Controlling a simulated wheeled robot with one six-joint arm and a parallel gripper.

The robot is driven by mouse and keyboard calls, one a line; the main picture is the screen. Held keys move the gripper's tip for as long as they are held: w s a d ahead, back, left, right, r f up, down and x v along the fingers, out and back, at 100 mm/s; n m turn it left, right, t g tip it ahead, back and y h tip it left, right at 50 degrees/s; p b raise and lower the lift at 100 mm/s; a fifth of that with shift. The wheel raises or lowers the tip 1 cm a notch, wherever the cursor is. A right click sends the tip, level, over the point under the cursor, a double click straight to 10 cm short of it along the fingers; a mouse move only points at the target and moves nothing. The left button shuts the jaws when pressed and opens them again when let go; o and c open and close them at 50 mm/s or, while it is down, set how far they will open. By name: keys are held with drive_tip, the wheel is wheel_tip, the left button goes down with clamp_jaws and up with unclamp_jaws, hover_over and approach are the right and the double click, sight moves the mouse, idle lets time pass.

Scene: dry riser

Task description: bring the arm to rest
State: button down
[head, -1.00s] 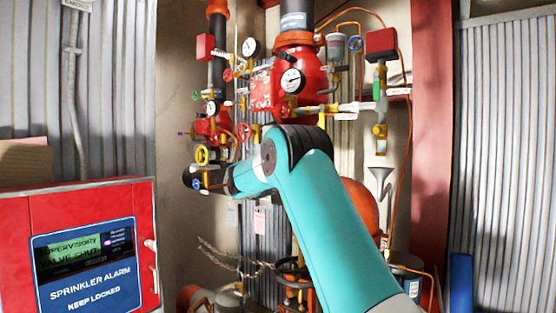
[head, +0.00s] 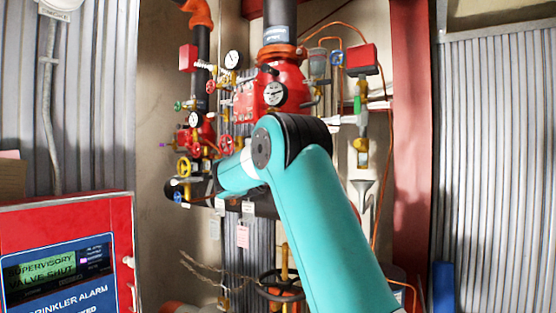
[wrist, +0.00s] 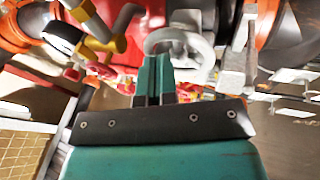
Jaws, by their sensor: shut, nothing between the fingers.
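My teal arm (head: 325,225) rises from the bottom of the head view to a black-capped elbow in front of the red riser pipework. Its forearm points away to the left, and the gripper end cannot be made out there. In the wrist view my gripper (wrist: 158,75) shows two teal fingers side by side, shut and empty, beyond a dark bolted plate. A pale grey round fitting (wrist: 198,58) shows just beyond and right of the fingertips; I cannot tell whether they touch.
A red column (head: 412,130) and corrugated wall (head: 500,170) are at right.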

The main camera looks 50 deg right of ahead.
drive_tip(key=shift+s+a, duration=0.2)
drive_tip(key=shift+a, duration=0.6)
drive_tip(key=w+a+f+t+y, duration=0.45)
drive_tip(key=a+f+y, duration=0.35)
drive_tip(key=a, duration=0.4)
drive_tip(key=s+a+f+g+y, duration=0.1)
drive_tip(key=s+a+f+y, duration=0.1)
drive_tip(key=a+f+y, duration=0.5)
drive_tip(key=s+a+f+g+y, duration=0.1)
drive_tip(key=a+f+y, duration=0.15)
drive_tip(key=a, duration=0.75)
drive_tip(key=s+a+f+n+g+y, duration=0.1)
drive_tip(key=s+a+f+g+y, duration=0.2)
drive_tip(key=s+a, duration=0.8)
drive_tip(key=s+a+f+n+g+y, duration=0.2)
drive_tip(key=s+a+f+g+y, duration=0.2)
drive_tip(key=s, duration=1.4)
drive_tip(key=a+f+g, duration=0.3)
drive_tip(key=a, duration=0.4)
drive_tip(key=shift+s+b, duration=0.4)
